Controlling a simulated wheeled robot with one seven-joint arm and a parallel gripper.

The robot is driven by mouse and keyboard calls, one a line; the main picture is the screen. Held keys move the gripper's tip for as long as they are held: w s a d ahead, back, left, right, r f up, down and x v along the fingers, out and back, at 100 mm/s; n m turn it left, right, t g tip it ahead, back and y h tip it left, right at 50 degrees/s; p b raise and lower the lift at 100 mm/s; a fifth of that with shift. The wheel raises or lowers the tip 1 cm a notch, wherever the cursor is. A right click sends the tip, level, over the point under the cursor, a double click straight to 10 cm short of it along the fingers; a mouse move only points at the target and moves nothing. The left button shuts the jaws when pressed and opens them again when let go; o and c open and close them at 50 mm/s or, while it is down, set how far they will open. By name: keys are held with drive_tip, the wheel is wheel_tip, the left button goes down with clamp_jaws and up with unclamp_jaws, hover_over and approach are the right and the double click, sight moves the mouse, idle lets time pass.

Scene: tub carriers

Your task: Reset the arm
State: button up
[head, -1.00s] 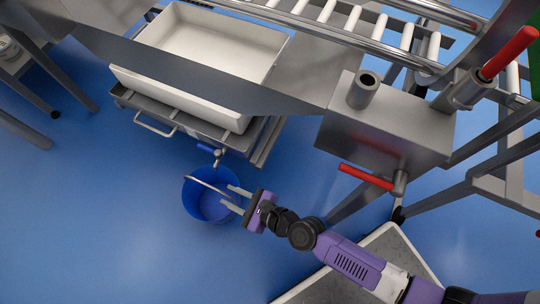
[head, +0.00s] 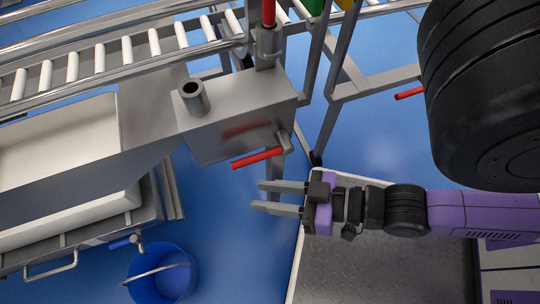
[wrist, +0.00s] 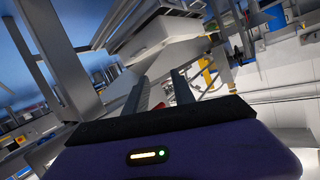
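My gripper (head: 280,197) is open and empty in the head view, its two grey fingers apart and pointing left. It is in the air above the blue floor, right of the blue bucket (head: 165,275) and below a red lever handle (head: 257,158). In the wrist view the two fingers (wrist: 158,92) show apart with nothing held between them. My purple and black arm reaches in from the right.
A steel box with a pipe stub (head: 193,97) stands at upper centre, with a roller conveyor (head: 85,65) behind it. A white tub (head: 65,140) sits on a steel frame at left. Open blue floor (head: 230,240) lies between bucket and my base.

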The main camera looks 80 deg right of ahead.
drive_tip(key=r+n, duration=0.2)
drive_tip(key=shift+s+r, duration=0.4)
